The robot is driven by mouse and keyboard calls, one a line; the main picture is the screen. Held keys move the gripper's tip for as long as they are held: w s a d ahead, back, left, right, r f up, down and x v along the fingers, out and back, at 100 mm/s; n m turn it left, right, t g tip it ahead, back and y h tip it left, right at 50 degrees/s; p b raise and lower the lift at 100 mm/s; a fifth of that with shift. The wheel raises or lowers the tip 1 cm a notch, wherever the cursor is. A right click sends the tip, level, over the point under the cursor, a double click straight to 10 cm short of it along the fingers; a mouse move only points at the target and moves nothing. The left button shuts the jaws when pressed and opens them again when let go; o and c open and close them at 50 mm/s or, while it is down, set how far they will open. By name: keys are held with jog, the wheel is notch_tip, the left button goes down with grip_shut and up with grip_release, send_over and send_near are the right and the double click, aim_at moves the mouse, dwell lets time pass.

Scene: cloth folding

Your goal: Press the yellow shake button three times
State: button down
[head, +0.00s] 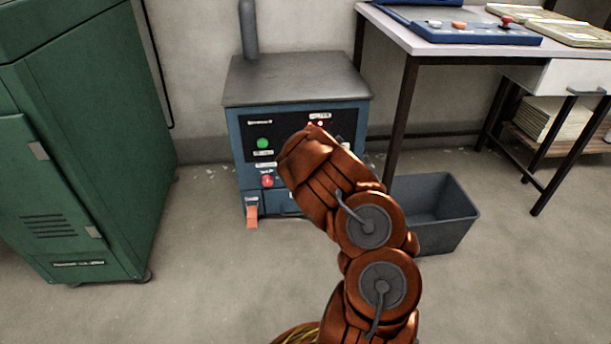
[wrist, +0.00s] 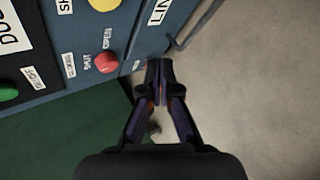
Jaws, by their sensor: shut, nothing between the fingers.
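The blue machine (head: 243,185) stands against the wall with a black control panel. A green button (head: 263,144) and a red knob (head: 267,181) show on the front; both also appear in the wrist view, the green button (wrist: 8,91) at the left and the red knob (wrist: 106,62) near the fingers. My gripper (wrist: 158,68) is shut and empty, close to the machine front.
An orange tab (head: 252,215) sticks out low on the machine. A green cabinet (head: 85,150) stands at left, a dark bin (head: 445,215) at right. A table (head: 400,35) with a blue control box (head: 470,28) stands at back right. Bare floor lies in front.

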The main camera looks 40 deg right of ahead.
jog(key=w+d+p, duration=0.3)
jog(key=w+d, duration=0.2)
jog(key=w, duration=0.1)
jog(key=shift+w, duration=0.25)
dwell(0.3)
jog(key=shift+w, duration=0.1)
dwell(1.3)
jog(key=shift+w+d, duration=0.25)
jog(key=shift+w, duration=0.05)
